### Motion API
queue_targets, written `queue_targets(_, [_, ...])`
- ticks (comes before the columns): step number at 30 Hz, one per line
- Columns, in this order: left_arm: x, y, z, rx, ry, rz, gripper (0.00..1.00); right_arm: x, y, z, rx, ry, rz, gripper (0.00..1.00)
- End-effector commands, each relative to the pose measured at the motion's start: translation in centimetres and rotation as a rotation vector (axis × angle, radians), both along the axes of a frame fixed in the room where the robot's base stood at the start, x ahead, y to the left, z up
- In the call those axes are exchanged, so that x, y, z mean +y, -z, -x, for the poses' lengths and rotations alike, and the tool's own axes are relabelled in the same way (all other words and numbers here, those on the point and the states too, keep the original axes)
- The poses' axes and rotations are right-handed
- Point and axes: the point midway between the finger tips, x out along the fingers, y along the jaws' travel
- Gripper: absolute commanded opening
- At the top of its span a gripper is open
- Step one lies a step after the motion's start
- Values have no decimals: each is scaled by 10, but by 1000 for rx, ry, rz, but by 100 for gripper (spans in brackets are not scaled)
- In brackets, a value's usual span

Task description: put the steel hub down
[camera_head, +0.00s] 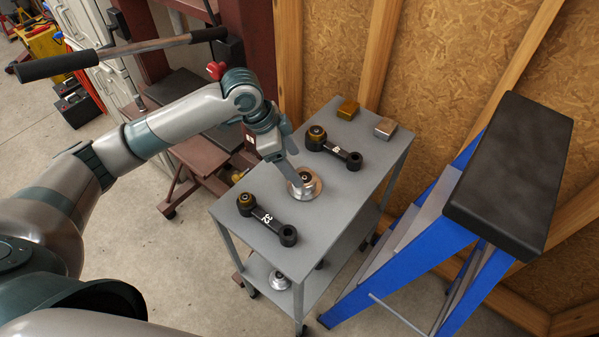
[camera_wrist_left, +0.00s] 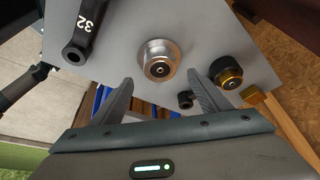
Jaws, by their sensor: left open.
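The steel hub (camera_head: 304,184) is a round, shiny disc with a raised dark and brass centre. It sits flat on the grey top of the cart (camera_head: 225,207), between two black links. My left gripper (camera_head: 295,177) reaches down to the hub from the upper left in the head view. In the left wrist view the hub (camera_wrist_left: 159,60) lies just beyond the fingertips, centred in the gap between the spread fingers (camera_wrist_left: 160,80). The left gripper is open and empty. I cannot tell whether a finger touches the hub. My right gripper is not in view.
A black link marked 32 (camera_head: 268,217) lies in front of the hub, another black link (camera_head: 334,149) behind it. A brass block (camera_head: 348,108) and a grey block (camera_head: 385,128) sit at the far end. A blue stepladder (camera_head: 400,262) stands right. Another round metal part (camera_head: 279,280) is on the lower shelf.

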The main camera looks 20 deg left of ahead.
Motion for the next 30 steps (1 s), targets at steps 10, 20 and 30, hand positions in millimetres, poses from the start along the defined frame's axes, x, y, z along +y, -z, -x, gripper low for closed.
queue_targets(10, [15,-40,7,-2,1,0,70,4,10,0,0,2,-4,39])
queue_targets(20, [17,-45,8,0,0,0,70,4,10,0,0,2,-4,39])
queue_targets(30, [16,-45,8,1,0,0,70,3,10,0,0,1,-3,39])
